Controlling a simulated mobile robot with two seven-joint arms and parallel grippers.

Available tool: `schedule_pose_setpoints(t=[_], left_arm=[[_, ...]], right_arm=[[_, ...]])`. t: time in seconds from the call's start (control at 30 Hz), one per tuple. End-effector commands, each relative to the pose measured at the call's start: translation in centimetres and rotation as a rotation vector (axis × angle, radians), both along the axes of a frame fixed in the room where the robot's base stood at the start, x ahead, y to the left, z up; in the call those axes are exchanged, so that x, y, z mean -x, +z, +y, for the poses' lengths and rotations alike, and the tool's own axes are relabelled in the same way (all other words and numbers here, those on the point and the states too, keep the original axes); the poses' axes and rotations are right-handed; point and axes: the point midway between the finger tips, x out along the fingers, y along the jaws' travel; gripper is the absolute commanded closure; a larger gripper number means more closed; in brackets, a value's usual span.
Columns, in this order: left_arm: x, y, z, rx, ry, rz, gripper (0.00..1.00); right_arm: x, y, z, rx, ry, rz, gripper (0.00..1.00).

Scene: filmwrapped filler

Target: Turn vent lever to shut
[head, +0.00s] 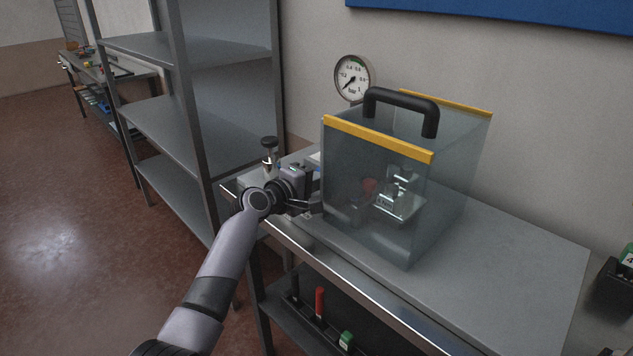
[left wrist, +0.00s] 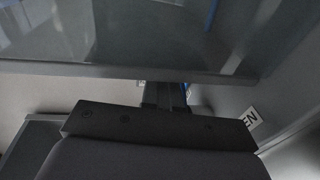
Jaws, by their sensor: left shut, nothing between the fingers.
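My left gripper (head: 314,206) is at the left side of the clear box, low over the bench top, with its fingers shut and nothing seen between them. In the left wrist view the shut fingers (left wrist: 165,95) point at a small spot of blue, mostly hidden behind them. The vent lever itself cannot be made out in either view; my gripper may cover it. A white label ending in "EN" (left wrist: 250,119) shows to the right of the fingers in the left wrist view. My right gripper is not in view.
The clear box (head: 360,210) has yellow top strips and a black handle (head: 402,96); metal and red parts are inside. A dial gauge (head: 354,78) stands behind it. A black-knobbed fitting (head: 269,146) stands behind my wrist.

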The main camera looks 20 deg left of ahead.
Motion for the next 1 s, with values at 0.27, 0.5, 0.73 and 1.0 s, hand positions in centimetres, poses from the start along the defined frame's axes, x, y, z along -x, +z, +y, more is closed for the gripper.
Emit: schedule_pose_setpoints(t=[0.27, 0.5, 0.73, 1.0], left_arm=[[-0.9, 0.0, -0.2, 0.0, 0.001, -0.001, 1.0], [-1.4, 0.0, -0.2, 0.001, 0.001, -0.001, 1.0], [-1.6, 0.0, -0.1, 0.0, 0.001, -0.001, 1.0], [-1.6, 0.0, -0.1, 0.0, 0.001, 0.0, 1.0]], right_arm=[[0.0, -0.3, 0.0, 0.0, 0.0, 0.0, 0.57], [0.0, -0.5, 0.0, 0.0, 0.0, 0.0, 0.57], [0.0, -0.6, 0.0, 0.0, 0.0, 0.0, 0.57], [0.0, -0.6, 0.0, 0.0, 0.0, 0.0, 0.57]])
